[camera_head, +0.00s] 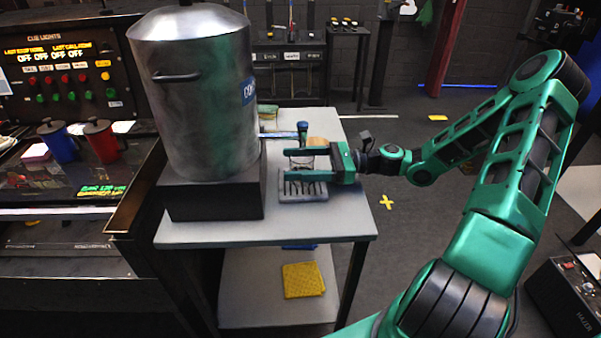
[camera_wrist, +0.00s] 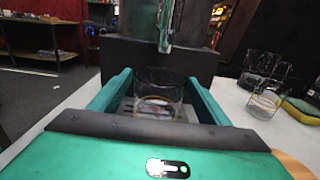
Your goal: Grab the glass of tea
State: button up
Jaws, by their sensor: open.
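A clear glass (camera_wrist: 158,88) stands below the tap (camera_wrist: 167,25) of the large metal urn (camera_head: 205,95). It has an amber tint near its bottom; how full it is I cannot tell. My gripper (camera_head: 303,162) is open, with one green finger on each side of the glass. In the wrist view the glass shows between the two fingers, with no clear contact. In the head view the glass (camera_head: 302,160) is mostly hidden by the fingers. A slotted drip tray (camera_head: 303,190) lies under it.
A second glass (camera_wrist: 265,101) stands to the right in the wrist view, beside a yellow-green sponge (camera_wrist: 301,109). The urn rests on a dark block (camera_head: 215,197) on the white table (camera_head: 290,228). The table's front right is clear.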

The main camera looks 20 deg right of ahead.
jog(key=shift+x, duration=1.2)
jog(key=c, duration=1.4)
jog(key=shift+r, duration=0.15)
jog(key=shift+r, duration=0.65)
jog(key=shift+v, duration=8.95)
